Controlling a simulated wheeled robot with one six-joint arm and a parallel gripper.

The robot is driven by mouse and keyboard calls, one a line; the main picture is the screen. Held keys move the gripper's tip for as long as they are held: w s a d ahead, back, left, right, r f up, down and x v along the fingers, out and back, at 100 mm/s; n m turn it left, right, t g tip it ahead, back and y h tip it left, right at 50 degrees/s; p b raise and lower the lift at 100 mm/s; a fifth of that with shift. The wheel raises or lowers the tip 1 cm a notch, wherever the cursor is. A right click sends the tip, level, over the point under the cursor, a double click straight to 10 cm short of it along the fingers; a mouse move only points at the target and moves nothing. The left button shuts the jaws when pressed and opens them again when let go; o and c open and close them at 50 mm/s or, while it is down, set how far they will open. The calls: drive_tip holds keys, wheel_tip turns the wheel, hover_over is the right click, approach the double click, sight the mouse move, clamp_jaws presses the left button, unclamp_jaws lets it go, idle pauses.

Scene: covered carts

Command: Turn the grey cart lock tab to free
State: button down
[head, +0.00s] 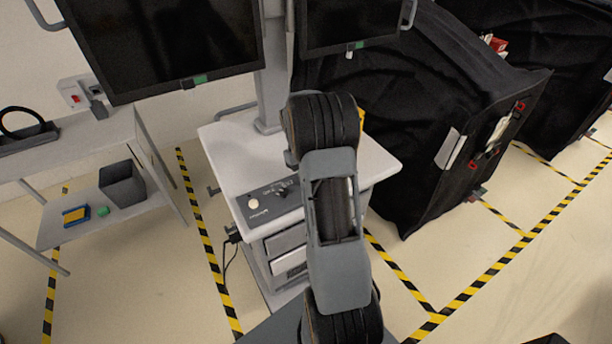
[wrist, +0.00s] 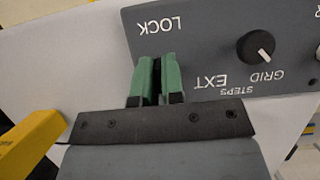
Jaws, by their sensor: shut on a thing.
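In the wrist view, my gripper (wrist: 158,68) has its two green fingers close together at the edge of the dark grey control panel (wrist: 210,75), just below the word LOCK. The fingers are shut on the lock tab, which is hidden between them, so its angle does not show. In the head view, the grey cart (head: 225,150) stands in the middle with a pale top. Its panel (head: 268,207) shows left of my arm. My gripper is hidden behind my arm there.
A black knob (wrist: 256,47) sits right of the fingers, near GRID, STEPS and EXT labels. Monitors (head: 165,45) hang above the cart on a column (head: 272,75). Black covered carts (head: 400,130) stand at right. A shelf table (head: 90,135) is at left, with striped floor between.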

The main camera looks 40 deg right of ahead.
drive_tip(key=c, duration=1.2)
unclamp_jaws()
drive_tip(key=shift+c, duration=0.2)
drive_tip(key=shift+w+r, duration=0.1)
drive_tip(key=b+v, duration=0.1)
drive_tip(key=v, duration=1.2)
drive_tip(key=shift+r, duration=0.35)
